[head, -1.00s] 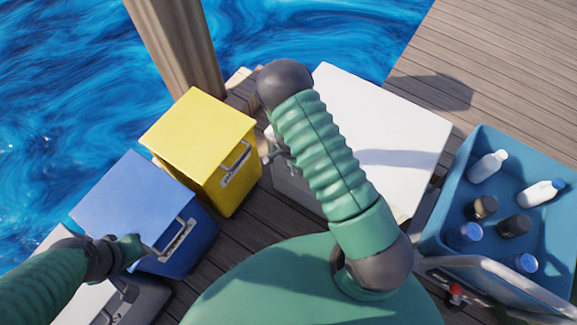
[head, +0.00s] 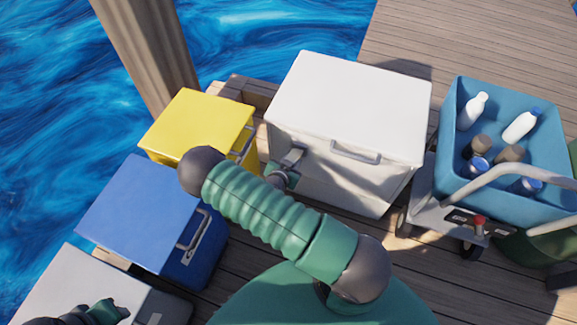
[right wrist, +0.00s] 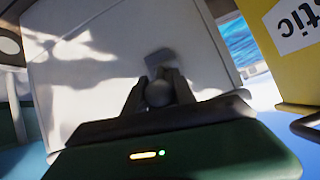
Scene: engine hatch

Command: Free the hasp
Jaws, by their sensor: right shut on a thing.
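The white box (head: 350,95) stands shut on the dock, with a bar handle (head: 355,156) on its front. A small grey metal fitting, seemingly the hasp (right wrist: 160,62), sits on the box's front in the right wrist view. My right gripper (head: 290,160) is at the left part of that front. In the right wrist view its fingers (right wrist: 158,90) are shut on a rounded grey piece (right wrist: 158,94) in front of the fitting. Whether this piece is joined to the fitting is hidden. My left gripper (head: 105,312) is over the grey box at lower left; its jaws are unclear.
A yellow box (head: 200,118) and a blue box (head: 140,215) stand left of the white one, and a grey box (head: 75,285) at lower left. A cart with a blue bin (head: 510,140) of bottles stands at right. A wooden post (head: 145,50) and water lie behind.

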